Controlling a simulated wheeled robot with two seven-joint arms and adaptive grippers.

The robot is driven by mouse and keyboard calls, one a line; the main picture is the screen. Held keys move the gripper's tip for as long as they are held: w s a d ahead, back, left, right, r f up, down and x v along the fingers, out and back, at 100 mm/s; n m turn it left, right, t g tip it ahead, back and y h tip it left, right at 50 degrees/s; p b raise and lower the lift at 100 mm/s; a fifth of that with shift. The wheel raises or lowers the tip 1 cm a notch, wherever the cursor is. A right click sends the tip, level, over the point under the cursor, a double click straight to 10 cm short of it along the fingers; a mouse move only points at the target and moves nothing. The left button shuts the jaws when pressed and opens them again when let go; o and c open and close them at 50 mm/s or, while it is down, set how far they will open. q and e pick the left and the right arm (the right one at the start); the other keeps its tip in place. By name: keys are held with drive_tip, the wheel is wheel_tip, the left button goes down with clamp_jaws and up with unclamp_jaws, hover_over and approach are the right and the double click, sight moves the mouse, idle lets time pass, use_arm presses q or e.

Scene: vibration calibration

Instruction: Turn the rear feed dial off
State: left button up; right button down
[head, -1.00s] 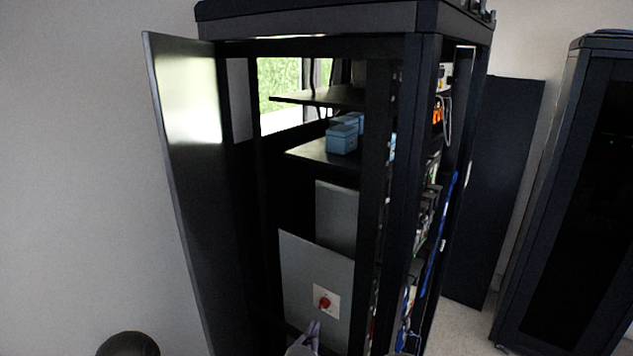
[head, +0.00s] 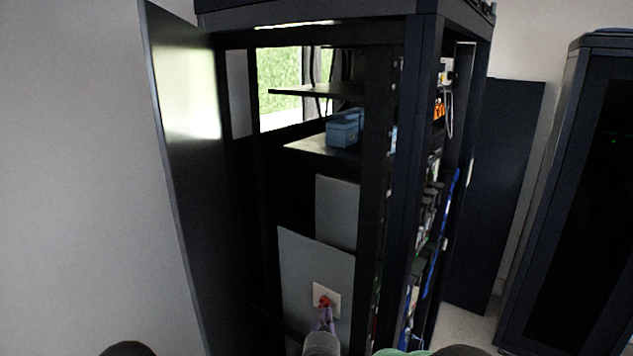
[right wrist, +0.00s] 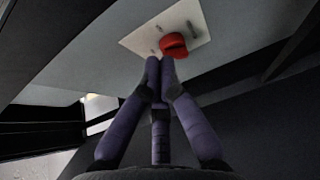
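The rear feed dial (head: 324,301) is a red rotary knob on a pale square plate, fixed to a grey panel (head: 300,262) low inside the open rack. In the right wrist view the red dial (right wrist: 173,45) sits on its white plate (right wrist: 190,28). My right gripper (right wrist: 160,62) has purple fingers drawn together, tips side by side, just below and left of the dial. I see nothing between the tips; whether they touch the dial I cannot tell. In the head view the right gripper (head: 325,318) is just below the dial. My left gripper is not in view.
The rack's open door (head: 185,150) stands to the left. A dark post (head: 375,200) bounds the opening on the right. Above are a second grey panel (head: 337,210) and a shelf (head: 310,146) with blue boxes (head: 343,130). Blue cables (head: 440,235) run along the right side.

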drive_tip(key=shift+w+d, duration=0.6)
drive_tip(key=shift+w, duration=0.2)
drive_tip(key=shift+w+a+f, duration=0.15)
drive_tip(key=shift+a+f, duration=0.05)
drive_tip(key=shift+a, duration=0.2)
idle(0.6)
drive_tip(key=shift+d+f, duration=0.1)
drive_tip(key=shift+f, duration=0.45)
drive_tip(key=shift+d+r, duration=0.1)
drive_tip(key=shift+d, duration=0.1)
drive_tip(key=s+a+p, duration=0.2)
drive_tip(key=s+a, duration=0.1)
drive_tip(key=s, duration=0.2)
drive_tip(key=shift+s+a, duration=0.15)
idle(0.5)
